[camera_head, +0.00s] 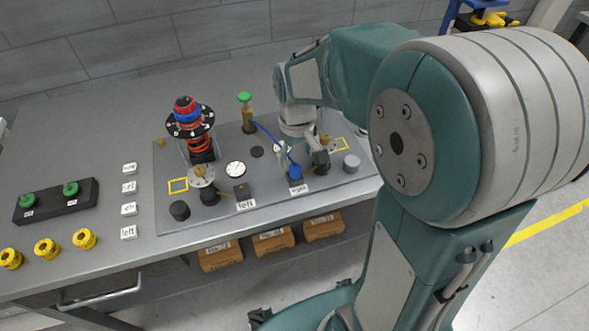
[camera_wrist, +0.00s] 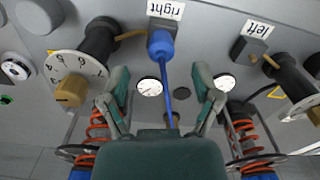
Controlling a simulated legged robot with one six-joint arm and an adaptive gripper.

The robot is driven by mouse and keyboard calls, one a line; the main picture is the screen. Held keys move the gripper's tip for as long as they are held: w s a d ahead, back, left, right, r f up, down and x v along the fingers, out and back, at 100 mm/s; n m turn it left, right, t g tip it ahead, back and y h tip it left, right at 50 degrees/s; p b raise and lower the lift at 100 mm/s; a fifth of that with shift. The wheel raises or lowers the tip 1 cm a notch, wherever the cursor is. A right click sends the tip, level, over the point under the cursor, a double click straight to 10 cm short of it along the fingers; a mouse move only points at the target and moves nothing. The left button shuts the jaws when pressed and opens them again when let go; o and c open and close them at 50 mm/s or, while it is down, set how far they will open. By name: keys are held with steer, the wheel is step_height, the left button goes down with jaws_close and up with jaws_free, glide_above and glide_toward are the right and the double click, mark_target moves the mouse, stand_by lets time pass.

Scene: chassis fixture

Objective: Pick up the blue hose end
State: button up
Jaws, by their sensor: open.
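The blue hose end (camera_wrist: 160,43) is a blue plug seated at a dark block beside the "right" label in the wrist view. In the head view the blue hose end (camera_head: 294,171) sits just behind the "right" label on the grey panel. A thin blue hose (camera_wrist: 168,85) runs back from it, between my fingers as seen in the wrist view. My gripper (camera_wrist: 160,80) is open, with one finger to each side of the hose and the plug beyond the fingertips. In the head view my gripper (camera_head: 299,150) is over the panel's right part, partly covering what lies behind.
A numbered dial (camera_wrist: 68,78) and a dark cylinder stand left of the plug in the wrist view; a dark block (camera_wrist: 248,50) with a "left" label is at right. In the head view, a red-and-blue capped spring post (camera_head: 187,115) and a green-capped post (camera_head: 246,112) rise from the panel.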

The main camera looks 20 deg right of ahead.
mark_target(295, 166)
steer(key=f, duration=0.4)
steer(key=shift+w+a+f, duration=0.1)
steer(key=shift+w+f, duration=0.1)
steer(key=shift+f, duration=0.05)
jaws_close()
steer(key=shift+r, duration=0.15)
